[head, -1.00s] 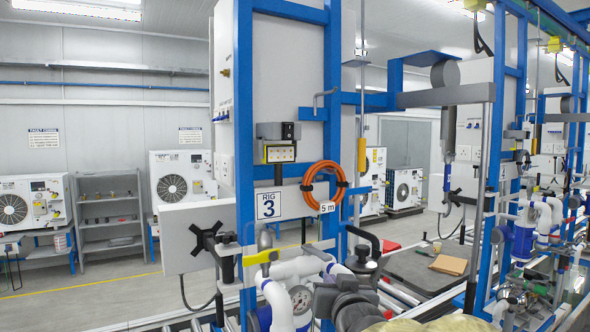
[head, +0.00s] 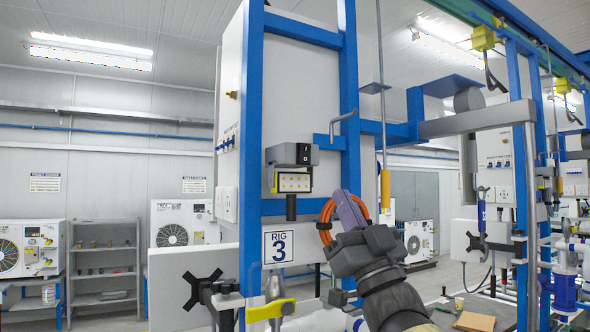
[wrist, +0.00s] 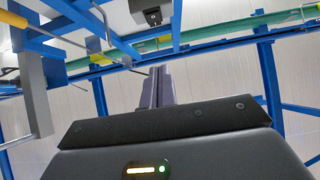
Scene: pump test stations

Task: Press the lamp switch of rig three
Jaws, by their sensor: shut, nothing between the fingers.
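The rig three lamp (head: 293,182) hangs on the blue frame above the "RIG 3" sign (head: 278,246). It has a lit yellow-edged face under a grey housing. The lamp switch (head: 304,154) is a small black rocker marked in white, on the right of the housing's front. My gripper (head: 345,200) is shut and empty, pointing up, to the right of and below the switch and apart from it in the picture. In the wrist view its fingers (wrist: 157,86) are together. A grey box with a dark part shows at the top there; I cannot tell if it is the lamp.
An orange hose coil (head: 326,222) hangs behind my gripper, partly hidden. A grey hook (head: 344,122) sticks out above it, and a rod with a yellow handle (head: 385,188) hangs to its right. Blue uprights (head: 349,90) flank the lamp. A black star knob (head: 203,288) is below left.

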